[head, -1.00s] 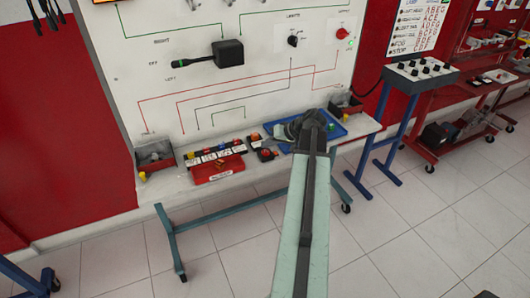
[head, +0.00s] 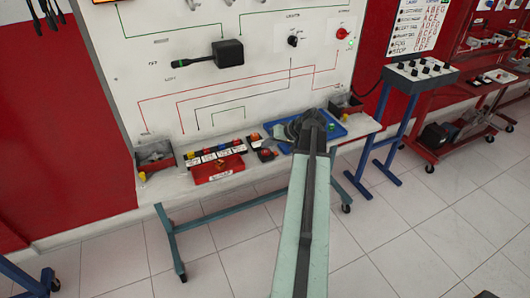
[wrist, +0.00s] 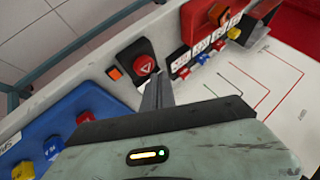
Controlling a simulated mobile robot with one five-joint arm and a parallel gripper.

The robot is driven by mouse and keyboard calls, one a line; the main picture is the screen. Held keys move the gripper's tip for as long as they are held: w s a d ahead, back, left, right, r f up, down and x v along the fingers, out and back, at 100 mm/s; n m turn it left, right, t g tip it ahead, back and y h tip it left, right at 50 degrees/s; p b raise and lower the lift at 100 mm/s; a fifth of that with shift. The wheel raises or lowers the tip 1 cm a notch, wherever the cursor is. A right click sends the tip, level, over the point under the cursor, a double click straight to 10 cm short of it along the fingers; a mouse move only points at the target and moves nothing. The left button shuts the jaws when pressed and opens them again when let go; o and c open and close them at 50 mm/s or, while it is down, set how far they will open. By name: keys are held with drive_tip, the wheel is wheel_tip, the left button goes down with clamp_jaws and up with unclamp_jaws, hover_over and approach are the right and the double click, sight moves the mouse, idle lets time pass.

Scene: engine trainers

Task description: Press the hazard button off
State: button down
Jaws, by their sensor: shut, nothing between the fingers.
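The hazard button (wrist: 146,64) is a round red button with a white triangle, on a dark box with an orange square (wrist: 114,72) beside it. In the head view its small box (head: 266,154) sits on the bench, left of the blue tray. My gripper (wrist: 154,82) is shut and empty. In the wrist view its fingertips reach close to the lower edge of the button; I cannot tell whether they touch it. In the head view my arm's dark end is over the blue tray and its fingertips are hard to make out.
A row of switches (head: 216,154) and a red box (head: 217,168) lie left of the hazard box. A white panel (head: 150,100) with a lever rises behind. Grey bins stand at both bench ends.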

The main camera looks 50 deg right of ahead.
sight(268, 152)
drive_tip(key=shift+s+f+b, duration=0.1)
drive_tip(key=shift+f+b, duration=0.3)
drive_tip(key=shift+f, duration=0.05)
drive_tip(key=shift+f, duration=0.2)
drive_tip(key=shift+r, duration=0.1)
idle(0.3)
drive_tip(key=shift+r+p, duration=0.45)
drive_tip(key=shift+r, duration=0.1)
wheel_tip(268, 152, up, 6)
drive_tip(key=p, duration=0.6)
